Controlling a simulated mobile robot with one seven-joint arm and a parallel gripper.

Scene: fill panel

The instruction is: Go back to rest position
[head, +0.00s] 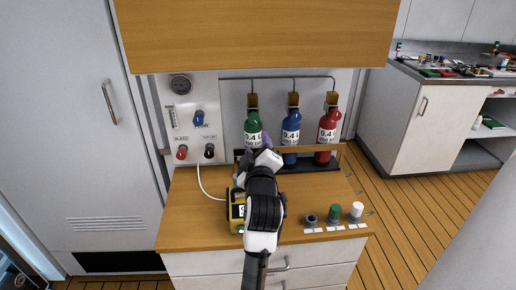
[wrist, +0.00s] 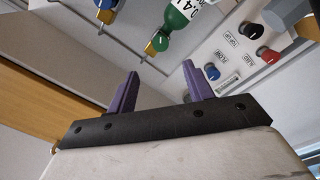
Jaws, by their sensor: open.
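My gripper (head: 256,149) is raised above the wooden counter, in front of the green bottle. In the wrist view its two purple fingers (wrist: 160,77) stand wide apart with nothing between them. The green bottle (head: 253,127) stands in the rack at the back, and its lower part is hidden by my gripper. It also shows upside down in the wrist view (wrist: 178,22), beyond the fingers and apart from them. The blue bottle (head: 291,127) and the red bottle (head: 328,128) stand to its right.
A valve panel (head: 193,120) with a gauge and knobs is left of the bottles. A yellow device (head: 237,211), partly hidden by my arm, sits on the counter (head: 195,222). Several caps, including a green one (head: 334,213), stand at front right. A wooden cabinet (head: 260,35) overhangs the bottles.

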